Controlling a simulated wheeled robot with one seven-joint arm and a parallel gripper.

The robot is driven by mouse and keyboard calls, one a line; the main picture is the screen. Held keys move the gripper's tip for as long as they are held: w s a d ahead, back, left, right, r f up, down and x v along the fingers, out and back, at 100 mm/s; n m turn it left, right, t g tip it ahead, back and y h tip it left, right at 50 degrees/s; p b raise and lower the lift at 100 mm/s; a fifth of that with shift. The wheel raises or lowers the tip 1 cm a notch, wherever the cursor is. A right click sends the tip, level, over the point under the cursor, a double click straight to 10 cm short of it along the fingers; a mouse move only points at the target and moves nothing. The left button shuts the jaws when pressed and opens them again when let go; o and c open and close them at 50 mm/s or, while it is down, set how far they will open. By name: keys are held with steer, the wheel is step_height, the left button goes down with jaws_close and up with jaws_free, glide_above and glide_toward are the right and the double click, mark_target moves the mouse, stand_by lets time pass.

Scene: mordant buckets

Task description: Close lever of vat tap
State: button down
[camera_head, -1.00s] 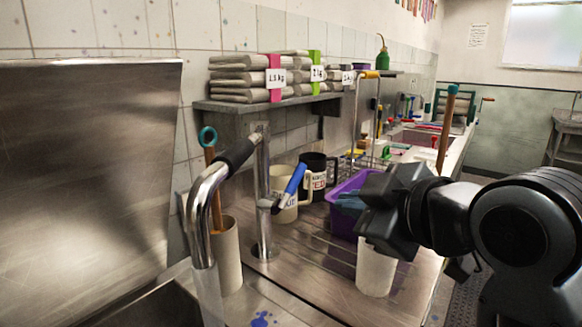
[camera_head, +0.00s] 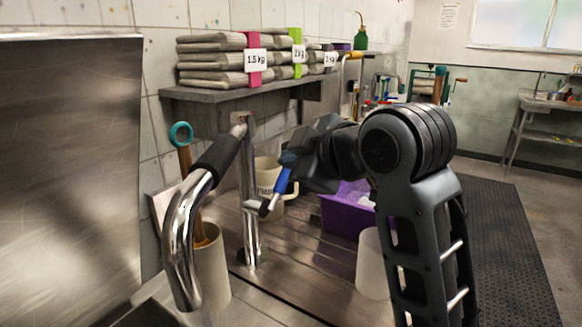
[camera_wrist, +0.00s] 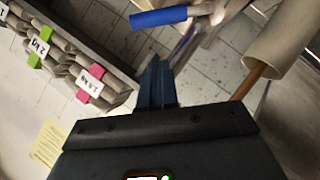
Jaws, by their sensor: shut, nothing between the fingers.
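The vat tap has a chrome spout with a black sleeve (camera_head: 217,157) and an upright chrome post (camera_head: 250,215). Its lever has a blue handle (camera_head: 281,182) that slants up and to the right from the post. In the wrist view, the blue handle (camera_wrist: 158,18) lies across the top, beyond my fingertips. My gripper (camera_head: 287,159) is at the handle's upper end in the head view, with its dark blue fingers (camera_wrist: 156,85) together and empty. The wrist view shows a gap in the picture between fingertips and handle; I cannot tell whether they touch elsewhere.
A shelf (camera_head: 205,93) with labelled folded stacks is above the tap. A cream mug (camera_head: 268,172), a purple bin (camera_head: 345,220) and a white cylinder (camera_head: 372,265) stand behind and right. A holder (camera_head: 212,275) with a wooden-handled tool stands left of the post.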

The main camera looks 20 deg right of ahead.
mark_target(287, 170)
steer(key=w+f, duration=0.1)
steer(key=w+d+f, duration=0.1)
steer(key=w+f, duration=0.1)
steer(key=w, duration=0.1)
steer(key=shift+d+f, duration=0.25)
steer(key=shift+f, duration=0.05)
steer(key=shift+w+d+f+m+p, duration=0.1)
steer(key=shift+w+d+m+p, duration=0.2)
steer(key=shift+p, duration=0.45)
steer(key=shift+d+g+y, duration=0.2)
steer(key=shift+g+y, duration=0.1)
steer(key=shift+m+g+y, duration=0.3)
steer(key=shift+m+y, duration=0.1)
steer(key=shift+m, duration=0.2)
steer(key=shift+w+d+f+p, duration=0.3)
steer(key=shift+d+f, duration=0.2)
steer(key=shift+f, duration=0.2)
steer(key=shift+w+d+f+p, duration=0.2)
steer(key=shift+w+d+f, duration=0.25)
steer(key=shift+f, duration=0.3)
steer(key=shift+w+d+f+p, duration=0.25)
steer(key=shift+d+f, duration=0.3)
steer(key=shift+f, duration=0.25)
